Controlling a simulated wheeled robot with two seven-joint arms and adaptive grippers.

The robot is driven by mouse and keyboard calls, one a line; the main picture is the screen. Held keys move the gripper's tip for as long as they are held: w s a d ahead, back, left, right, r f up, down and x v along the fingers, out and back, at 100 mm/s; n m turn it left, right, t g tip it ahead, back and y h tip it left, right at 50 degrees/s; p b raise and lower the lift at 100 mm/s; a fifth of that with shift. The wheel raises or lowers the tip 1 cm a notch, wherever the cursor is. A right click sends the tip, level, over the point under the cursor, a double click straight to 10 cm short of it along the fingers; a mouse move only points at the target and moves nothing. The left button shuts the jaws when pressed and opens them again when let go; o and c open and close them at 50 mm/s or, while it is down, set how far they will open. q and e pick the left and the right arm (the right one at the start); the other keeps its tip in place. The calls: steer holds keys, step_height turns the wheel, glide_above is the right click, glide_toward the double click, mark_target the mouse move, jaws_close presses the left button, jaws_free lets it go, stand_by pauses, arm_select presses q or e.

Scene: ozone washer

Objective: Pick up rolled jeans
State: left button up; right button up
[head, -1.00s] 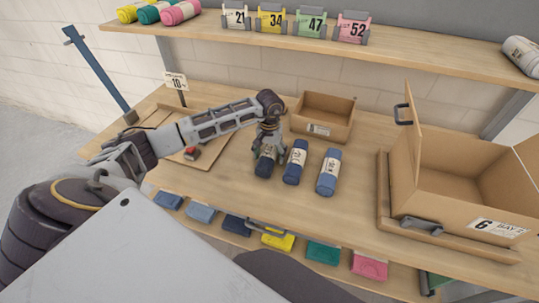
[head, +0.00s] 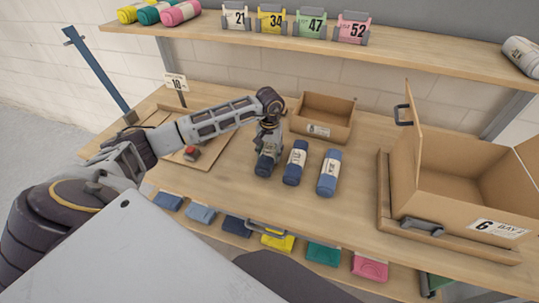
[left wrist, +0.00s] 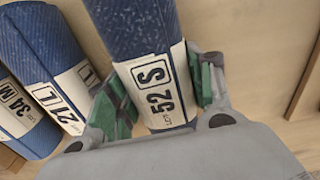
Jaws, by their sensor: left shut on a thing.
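Three rolls of blue jeans with white paper bands lie side by side on the wooden table. My left gripper (head: 267,152) comes down from above and is shut on the leftmost roll (head: 263,168). In the left wrist view this roll (left wrist: 133,27) has a band reading "52 S", and the green finger pads of the gripper (left wrist: 165,92) sit on both sides of it. The middle roll (head: 295,163) reads "21 L" in the wrist view (left wrist: 62,80), and the right roll (head: 329,172) reads "34 M" there (left wrist: 18,110). My right gripper is out of view.
An open cardboard bin (head: 321,130) stands behind the rolls. A large open carton (head: 450,208) labelled 6 is at right. A board with a red button (head: 192,153) lies at left. Several folded garments are on the lower shelf (head: 340,274). Bare table lies between rolls and carton.

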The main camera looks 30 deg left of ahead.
mark_target(269, 149)
arm_select(q)
steer(key=shift+r+b, duration=0.7)
steer(key=shift+r, duration=3.9)
steer(key=shift+s, duration=0.1)
